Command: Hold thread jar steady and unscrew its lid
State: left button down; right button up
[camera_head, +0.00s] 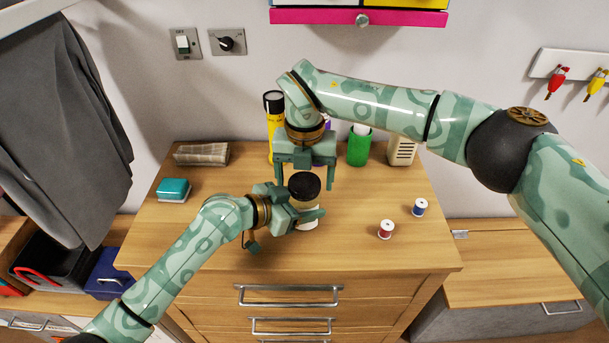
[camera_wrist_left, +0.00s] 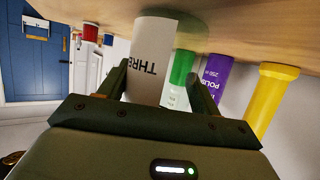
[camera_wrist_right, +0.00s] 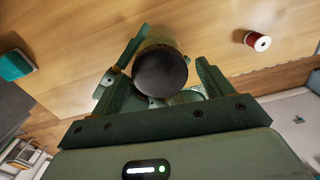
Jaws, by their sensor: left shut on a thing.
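The thread jar (camera_head: 309,221) stands on the wooden dresser top, with a black lid (camera_head: 304,185) on it. Its white body with partly visible lettering shows in the left wrist view (camera_wrist_left: 150,62). My left gripper (camera_head: 301,208) is shut on the jar's body from the left side. My right gripper (camera_head: 304,180) points down from above, with its fingers apart on either side of the lid. In the right wrist view the lid (camera_wrist_right: 160,72) lies between the open fingers, with a gap at the right finger.
A red spool (camera_head: 385,230) and a blue spool (camera_head: 420,207) stand to the right on the dresser top (camera_head: 360,250). A yellow can (camera_head: 274,125) and a green container (camera_head: 358,148) stand behind.

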jog(key=shift+r, duration=0.1)
notch_tip(320, 180, up, 4)
jog(key=shift+r, duration=0.1)
jog(key=shift+c, duration=0.2)
notch_tip(320, 180, up, 3)
jog(key=m, duration=0.2)
jog(key=shift+r+m, duration=0.1)
jog(key=shift+m, duration=0.6)
notch_tip(320, 180, down, 8)
jog(key=shift+r, duration=0.15)
jog(key=c, duration=1)
jog(key=n, duration=0.3)
jog(key=shift+n, duration=0.3)
